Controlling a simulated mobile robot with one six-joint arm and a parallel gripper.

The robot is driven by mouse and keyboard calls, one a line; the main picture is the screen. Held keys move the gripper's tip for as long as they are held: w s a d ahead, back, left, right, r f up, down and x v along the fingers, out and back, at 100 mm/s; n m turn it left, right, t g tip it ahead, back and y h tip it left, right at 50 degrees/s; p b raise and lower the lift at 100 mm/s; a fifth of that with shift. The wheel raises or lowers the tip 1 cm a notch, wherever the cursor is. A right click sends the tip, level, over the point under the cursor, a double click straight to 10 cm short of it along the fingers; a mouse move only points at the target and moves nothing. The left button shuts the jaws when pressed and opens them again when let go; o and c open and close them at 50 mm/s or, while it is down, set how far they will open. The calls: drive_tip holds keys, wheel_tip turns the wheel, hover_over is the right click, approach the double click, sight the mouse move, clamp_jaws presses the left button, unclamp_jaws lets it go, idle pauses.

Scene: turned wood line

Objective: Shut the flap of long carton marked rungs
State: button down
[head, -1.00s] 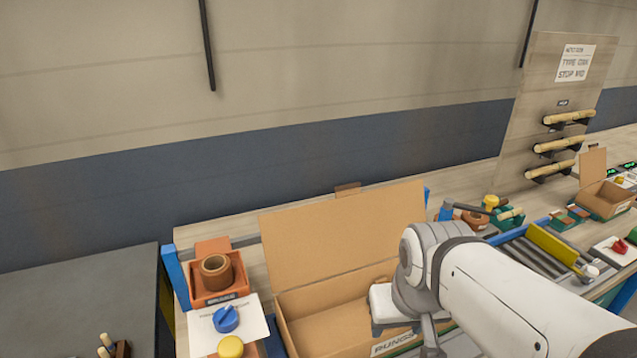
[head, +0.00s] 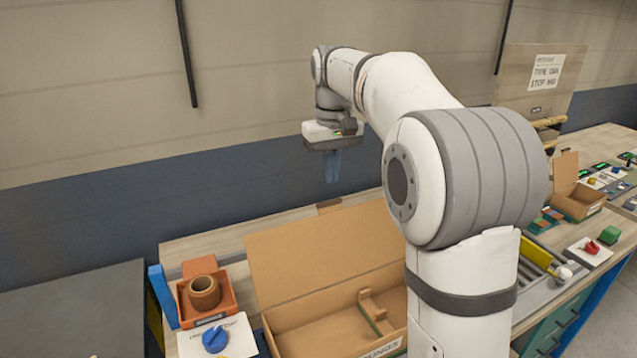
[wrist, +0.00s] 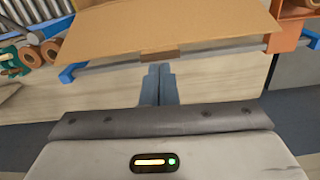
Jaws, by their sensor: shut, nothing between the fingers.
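The long carton (head: 380,350) marked rungs stands on the bench with its top open. Its flap (head: 320,252) stands up at the back edge, leaning slightly backward.
An orange tray (head: 232,306) with a brown ring stands left of the carton, near a blue knob (head: 215,341). A smaller open carton (head: 578,203) and a roller strip with a yellow bar (head: 537,252) are at right. The wall is close behind.

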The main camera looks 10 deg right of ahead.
drive_tip(key=w+a+n+g+p, duration=0.1)
drive_tip(key=w+a, duration=0.1)
drive_tip(key=w, duration=0.5)
drive_tip(key=s+d+f, duration=0.1)
drive_tip(key=s+f, duration=0.2)
drive_tip(key=f, duration=0.4)
drive_tip(key=shift+s+f+p, duration=0.3)
drive_tip(key=shift+s+p, duration=0.05)
drive_tip(key=shift+p, duration=0.1)
drive_tip(key=shift+d, duration=0.15)
